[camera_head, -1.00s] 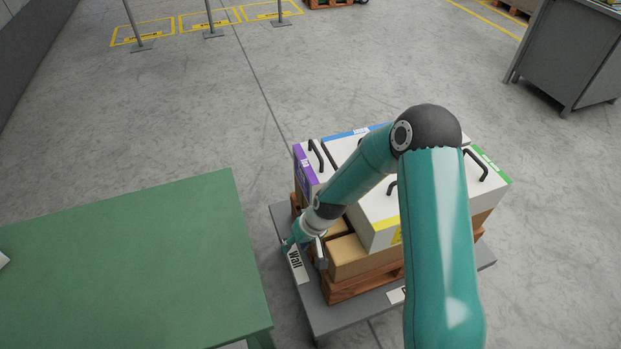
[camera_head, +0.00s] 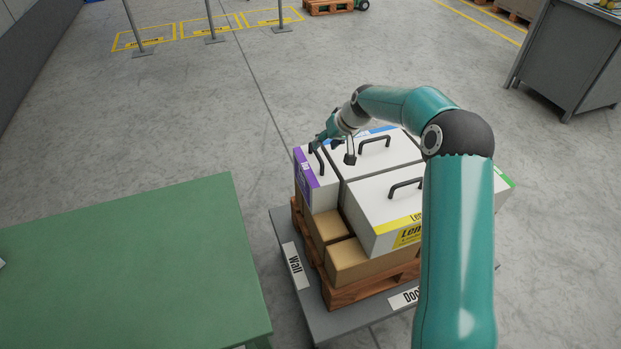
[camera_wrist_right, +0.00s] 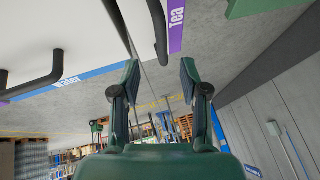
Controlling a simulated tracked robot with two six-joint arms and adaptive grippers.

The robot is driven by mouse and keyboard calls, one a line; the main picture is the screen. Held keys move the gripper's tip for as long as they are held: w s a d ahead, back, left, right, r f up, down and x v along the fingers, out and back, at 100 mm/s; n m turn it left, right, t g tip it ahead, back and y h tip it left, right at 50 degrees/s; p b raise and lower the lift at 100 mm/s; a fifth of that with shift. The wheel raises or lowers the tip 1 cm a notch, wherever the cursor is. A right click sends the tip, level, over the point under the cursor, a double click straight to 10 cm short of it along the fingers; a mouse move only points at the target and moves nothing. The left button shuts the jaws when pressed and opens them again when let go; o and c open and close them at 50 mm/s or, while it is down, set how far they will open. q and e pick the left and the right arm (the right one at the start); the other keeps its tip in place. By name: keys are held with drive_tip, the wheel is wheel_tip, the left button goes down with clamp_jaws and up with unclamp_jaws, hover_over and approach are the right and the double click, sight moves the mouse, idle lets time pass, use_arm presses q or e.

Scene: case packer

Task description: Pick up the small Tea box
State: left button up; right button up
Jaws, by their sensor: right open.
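The small Tea box (camera_head: 318,200) is white with a purple band and a black handle (camera_head: 316,160) on top. It sits at the left corner of the stack in the head view. In the right wrist view its purple Tea label (camera_wrist_right: 177,25) and black handle (camera_wrist_right: 157,30) show at the top. My right gripper (camera_head: 332,150) is open and empty above the box's far end, close to the handle. In the right wrist view its two fingers (camera_wrist_right: 160,75) are spread, with the handle's end between or just beyond them. My left gripper is not in view.
A white box with a blue Water band (camera_wrist_right: 68,84) stands beside the Tea box. A yellow-banded Lemon box (camera_head: 380,205) is nearer. Brown cartons (camera_head: 355,262) lie below on a wooden pallet (camera_head: 372,287). A green table (camera_head: 130,260) stands left, with clear floor between.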

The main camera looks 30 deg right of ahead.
sight(316, 152)
drive_tip(key=shift+p+x, duration=0.7)
drive_tip(key=shift+x, duration=3.2)
drive_tip(key=shift+a+r, duration=0.1)
drive_tip(key=shift+a, duration=0.1)
clamp_jaws()
drive_tip(key=shift+r, duration=0.1)
